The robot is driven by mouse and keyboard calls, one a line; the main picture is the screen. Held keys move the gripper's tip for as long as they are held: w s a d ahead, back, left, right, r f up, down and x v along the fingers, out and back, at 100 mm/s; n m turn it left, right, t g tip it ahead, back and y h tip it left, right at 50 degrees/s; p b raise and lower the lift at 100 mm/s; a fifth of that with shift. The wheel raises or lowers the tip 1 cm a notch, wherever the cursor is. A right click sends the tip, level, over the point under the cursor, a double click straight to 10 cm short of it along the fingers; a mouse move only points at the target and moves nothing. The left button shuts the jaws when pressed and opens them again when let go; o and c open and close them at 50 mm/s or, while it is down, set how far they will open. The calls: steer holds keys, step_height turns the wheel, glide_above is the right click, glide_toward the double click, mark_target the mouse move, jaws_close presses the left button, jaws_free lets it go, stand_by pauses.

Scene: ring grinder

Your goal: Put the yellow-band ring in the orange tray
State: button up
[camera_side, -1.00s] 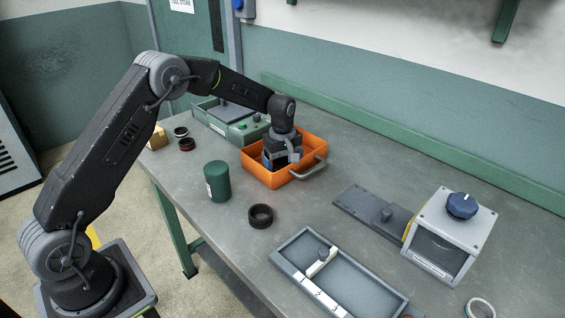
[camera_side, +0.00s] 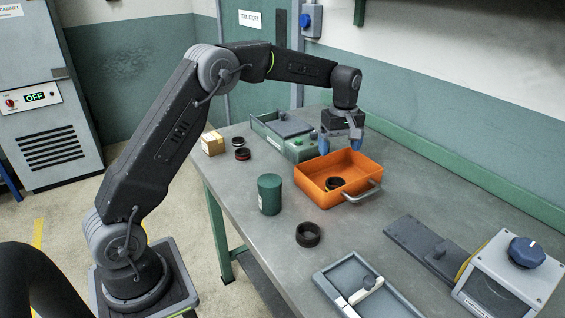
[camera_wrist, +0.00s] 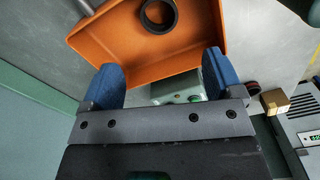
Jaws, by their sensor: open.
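A dark ring (camera_side: 334,183) lies inside the orange tray (camera_side: 360,192); a thin yellowish line seems to show on it. My gripper (camera_side: 341,148) is above the back of the tray, clear of the ring. In the wrist view its blue fingers (camera_wrist: 161,60) are spread with nothing between them.
Another dark ring (camera_side: 308,234) lies on the bench in front of the tray, beside a green canister (camera_side: 270,194). Red-banded and other dark rings (camera_side: 242,154) lie near a cardboard box (camera_side: 212,143). A green machine (camera_side: 300,150) stands behind; a grey grinder (camera_side: 515,270) stands right.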

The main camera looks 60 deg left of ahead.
steer(key=s+d+r+m+t, duration=0.1)
steer(key=s+d+r+m, duration=0.2)
steer(key=s+r, duration=0.35)
steer(key=s+d+r+m+t, duration=0.25)
steer(key=s+r+m, duration=0.2)
steer(key=s, duration=0.35)
steer(key=s+d+f+m+t, duration=0.1)
steer(key=s+d+m, duration=0.1)
steer(key=s, duration=0.7)
steer(key=s+d+f+m+t, duration=0.1)
steer(key=s+m, duration=0.4)
steer(key=s, duration=0.5)
steer(key=shift+d+f, duration=0.2)
steer(key=shift+d, duration=0.15)
